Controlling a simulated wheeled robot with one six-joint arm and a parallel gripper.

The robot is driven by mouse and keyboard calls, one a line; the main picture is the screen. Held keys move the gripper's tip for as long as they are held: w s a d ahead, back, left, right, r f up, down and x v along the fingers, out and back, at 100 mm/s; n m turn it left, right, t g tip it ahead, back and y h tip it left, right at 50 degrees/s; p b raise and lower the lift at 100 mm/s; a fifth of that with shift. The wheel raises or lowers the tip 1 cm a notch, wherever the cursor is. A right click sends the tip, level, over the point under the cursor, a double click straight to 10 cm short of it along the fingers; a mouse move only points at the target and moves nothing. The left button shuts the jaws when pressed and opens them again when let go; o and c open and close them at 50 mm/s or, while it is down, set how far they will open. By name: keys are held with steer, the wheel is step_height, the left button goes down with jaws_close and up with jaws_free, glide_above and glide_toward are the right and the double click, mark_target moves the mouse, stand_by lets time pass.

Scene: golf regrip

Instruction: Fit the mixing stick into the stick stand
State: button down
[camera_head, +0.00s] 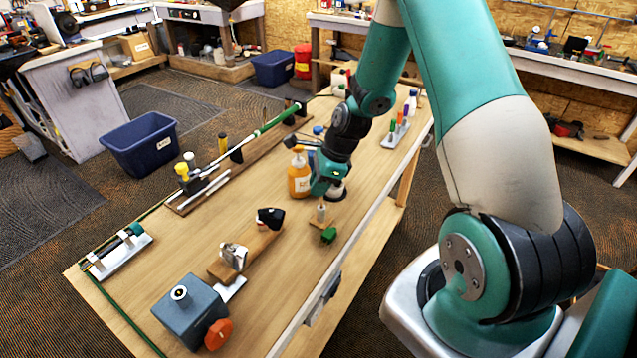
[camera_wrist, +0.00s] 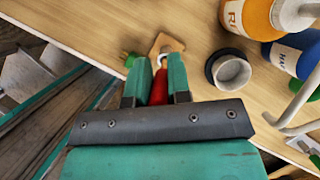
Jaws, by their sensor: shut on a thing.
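My gripper (camera_wrist: 160,80) is shut on a red stick-like piece (camera_wrist: 158,90), which I take to be the mixing stick. It points away from the wrist, and its far end is near a pale ring-like part. A small tan wooden stand (camera_wrist: 172,43) lies just beyond the fingertips in the wrist view; I cannot tell whether the stick touches it. In the head view, the stand (camera_head: 321,212) shows as a wooden base with a short upright post, toward the near edge of the bench. The gripper (camera_head: 325,192) is behind it there, and the held piece is hidden.
A dark cup (camera_wrist: 230,70) and an orange pump bottle (camera_head: 299,178) stand close to the gripper, with a blue bottle (camera_wrist: 290,52) beyond. A green piece (camera_head: 328,235) lies by the stand. A wooden block with clamps (camera_head: 250,248) is nearby.

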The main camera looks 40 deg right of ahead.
steer(key=shift+f+b, duration=0.65)
steer(key=shift+f, duration=0.35)
steer(key=c, duration=1)
jaws_free()
steer(key=shift+r, duration=0.15)
steer(key=b+v, duration=0.2)
steer(key=v, duration=1.5)
steer(key=shift+r+b, duration=0.15)
steer(key=shift+b, duration=0.25)
